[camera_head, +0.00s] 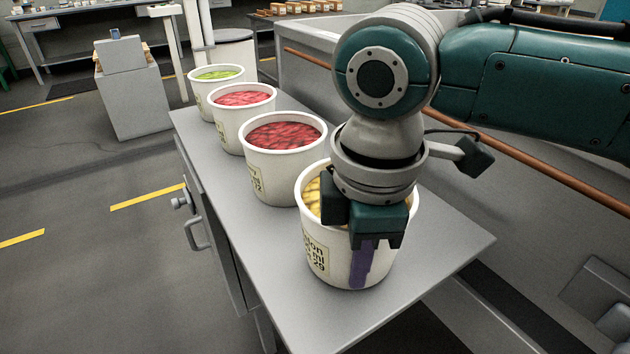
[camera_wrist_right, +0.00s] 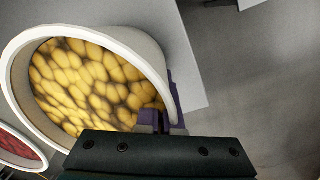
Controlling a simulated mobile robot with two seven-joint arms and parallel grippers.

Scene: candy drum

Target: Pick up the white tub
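The nearest white tub (camera_head: 316,262) stands upright at the front of the grey bench, filled with yellow candies and bearing a printed label. In the right wrist view its rim (camera_wrist_right: 152,52) and yellow contents fill the left half. My right gripper (camera_head: 362,258) points down at the tub's near right side. One purple finger lies along the outer wall. In the right wrist view the fingers (camera_wrist_right: 164,122) are close together with the tub's wall between them. The inner finger is mostly hidden. The tub's base appears to be on the bench. My left gripper is not in view.
Several similar tubs stand in a row behind: dark red candies (camera_head: 283,165), lighter red (camera_head: 243,125) and green (camera_head: 213,90). The bench top (camera_head: 445,245) is clear to the right and in front. A copper-coloured pipe (camera_head: 560,178) runs along the wall at right.

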